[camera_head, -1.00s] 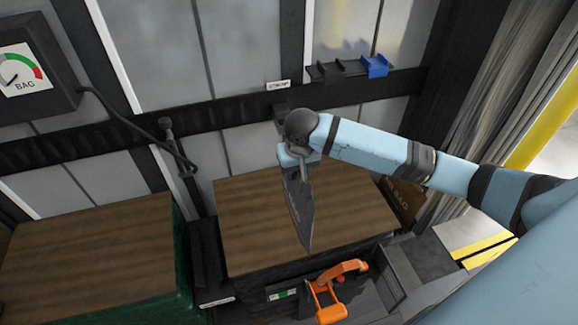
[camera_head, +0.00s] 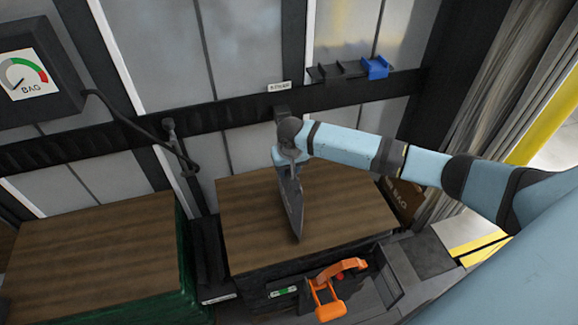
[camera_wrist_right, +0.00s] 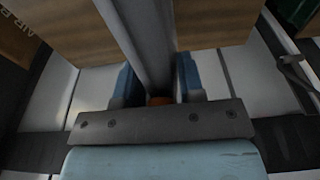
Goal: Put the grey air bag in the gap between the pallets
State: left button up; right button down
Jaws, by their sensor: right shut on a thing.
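The grey air bag (camera_head: 292,205) is a flat dark panel hanging point-down from my right gripper (camera_head: 287,160), over the wooden top of the right pallet load (camera_head: 345,215). My right gripper also shows in the right wrist view (camera_wrist_right: 157,90), its two blue fingers shut on the bag (camera_wrist_right: 146,40). The left pallet load (camera_head: 95,250) has a wooden top and green wrapped sides. The narrow dark gap (camera_head: 208,255) lies between the loads, left of the bag. Its depth is hidden in shadow. My left gripper is out of view.
A gauge box (camera_head: 32,75) marked BAG hangs on the wall at left, with a hose (camera_head: 140,128) running to a holder. An orange-handled tool (camera_head: 330,290) sits in front of the right load. A cardboard box (camera_head: 404,197) stands at its right. A wall rack (camera_head: 345,70) has a blue clip.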

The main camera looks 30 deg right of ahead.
jog(key=c, duration=0.7)
grip_release()
jog(key=shift+f, duration=0.1)
jog(key=shift+c, duration=0.2)
